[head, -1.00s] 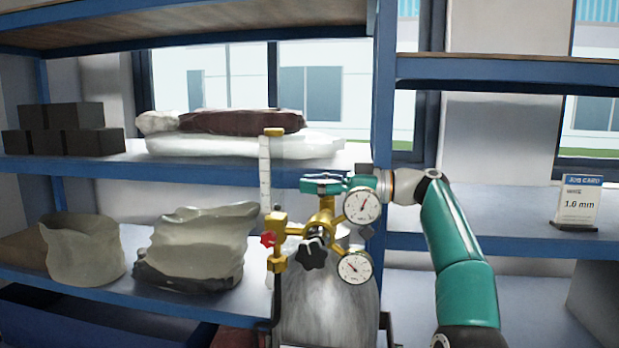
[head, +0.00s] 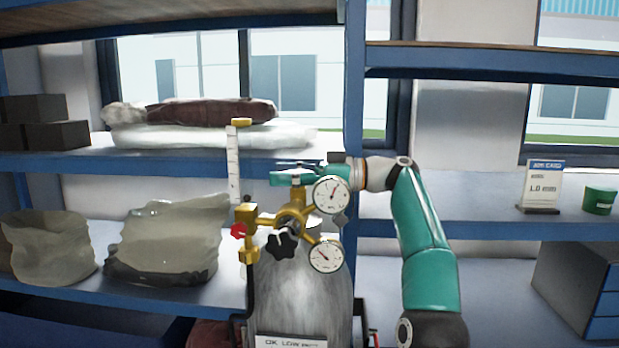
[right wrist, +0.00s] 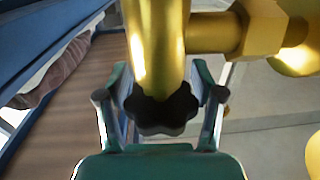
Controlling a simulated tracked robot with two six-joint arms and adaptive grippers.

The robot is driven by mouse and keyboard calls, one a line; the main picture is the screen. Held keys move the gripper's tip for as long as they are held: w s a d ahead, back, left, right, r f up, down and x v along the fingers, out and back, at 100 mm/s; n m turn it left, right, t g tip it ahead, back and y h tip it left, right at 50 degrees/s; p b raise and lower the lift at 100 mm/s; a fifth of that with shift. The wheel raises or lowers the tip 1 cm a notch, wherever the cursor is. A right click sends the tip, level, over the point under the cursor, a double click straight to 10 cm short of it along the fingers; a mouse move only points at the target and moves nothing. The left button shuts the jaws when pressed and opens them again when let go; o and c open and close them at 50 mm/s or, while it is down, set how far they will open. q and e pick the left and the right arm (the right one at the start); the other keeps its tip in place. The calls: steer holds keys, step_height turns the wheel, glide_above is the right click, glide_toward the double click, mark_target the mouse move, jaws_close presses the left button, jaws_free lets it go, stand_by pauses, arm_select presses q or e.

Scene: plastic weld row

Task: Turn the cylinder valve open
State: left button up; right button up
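The grey gas cylinder (head: 300,295) stands in front of the shelves with a brass valve and regulator (head: 290,218) on top. Two round gauges, the upper one (head: 332,195) and the lower one (head: 326,257), sit at its right. A black star knob (head: 282,243) faces me, and a red knob (head: 239,230) is at left. My right gripper (head: 280,177) reaches in from the right, above the brass. In the right wrist view a black lobed handwheel (right wrist: 165,112) lies between its spread fingers; whether they press on it is unclear. My left gripper is out of view.
A clear flow tube (head: 234,165) rises left of the regulator, close to my right fingertips. Shelves behind hold wrapped bags (head: 170,240) and dark blocks (head: 45,135). A job card (head: 542,185) and green tub (head: 600,201) stand on the right shelf.

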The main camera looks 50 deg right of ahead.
steer(key=shift+d+r, duration=0.1)
steer(key=shift+r+m+t+h, duration=0.1)
steer(key=shift+m+t+h, duration=0.3)
steer(key=shift+h, duration=0.1)
